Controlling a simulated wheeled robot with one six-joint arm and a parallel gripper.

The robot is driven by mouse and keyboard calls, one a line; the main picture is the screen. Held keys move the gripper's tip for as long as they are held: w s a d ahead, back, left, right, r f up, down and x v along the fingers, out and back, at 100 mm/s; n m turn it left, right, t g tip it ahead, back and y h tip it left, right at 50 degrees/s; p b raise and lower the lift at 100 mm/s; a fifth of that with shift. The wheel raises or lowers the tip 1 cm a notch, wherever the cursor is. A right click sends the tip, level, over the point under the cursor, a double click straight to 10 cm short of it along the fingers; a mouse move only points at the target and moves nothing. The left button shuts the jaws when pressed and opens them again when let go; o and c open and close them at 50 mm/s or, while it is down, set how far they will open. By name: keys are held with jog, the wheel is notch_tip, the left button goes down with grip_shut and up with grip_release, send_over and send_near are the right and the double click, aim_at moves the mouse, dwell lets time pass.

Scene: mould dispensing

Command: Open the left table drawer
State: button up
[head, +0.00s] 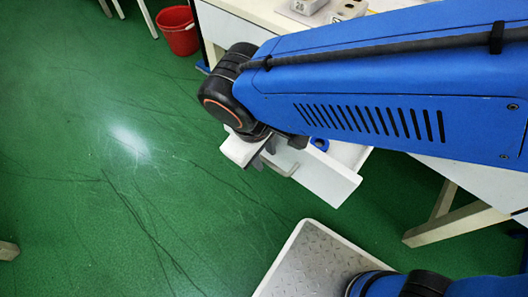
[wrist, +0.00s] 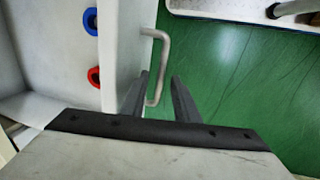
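The left table drawer stands pulled out from the white table, its white front panel (head: 328,184) facing the open floor. In the wrist view its front (wrist: 122,50) and part of its inside show at the left. A grey bar handle (wrist: 166,48) sticks out from the front; it also shows in the head view (head: 287,168). My gripper (wrist: 159,76) is open, with one finger on each side of the handle bar and visible gaps between them. In the head view my gripper (head: 264,160) is partly hidden by my wrist.
A blue ring (wrist: 90,20) and a red ring (wrist: 94,77) are inside the drawer. A red bucket (head: 179,31) stands on the green floor beside the table (head: 238,28). The floor in front of the drawer is clear.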

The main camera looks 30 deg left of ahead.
jog(key=shift+r, duration=0.1)
jog(key=s+r, duration=0.3)
jog(key=r, duration=1.4)
jog(key=shift+s+a, duration=0.1)
jog(key=w+d+f+m+y, duration=0.15)
jog(key=w+d+m, duration=0.65)
jog(key=w+d, duration=1.35)
jog(key=s+d+f+m+t, duration=0.1)
jog(key=d+f+m, duration=0.1)
jog(key=d, duration=0.6)
jog(key=s+d+f+m+h, duration=0.1)
jog(key=d+f+m, duration=0.2)
jog(key=d, duration=0.6)
jog(key=s+d+f+m+t, duration=0.1)
jog(key=s+d+f+m, duration=0.1)
jog(key=d, duration=0.7)
jog(key=shift+f+m+t, duration=0.3)
jog(key=shift+f+m, duration=0.45)
jog(key=shift+m, duration=0.35)
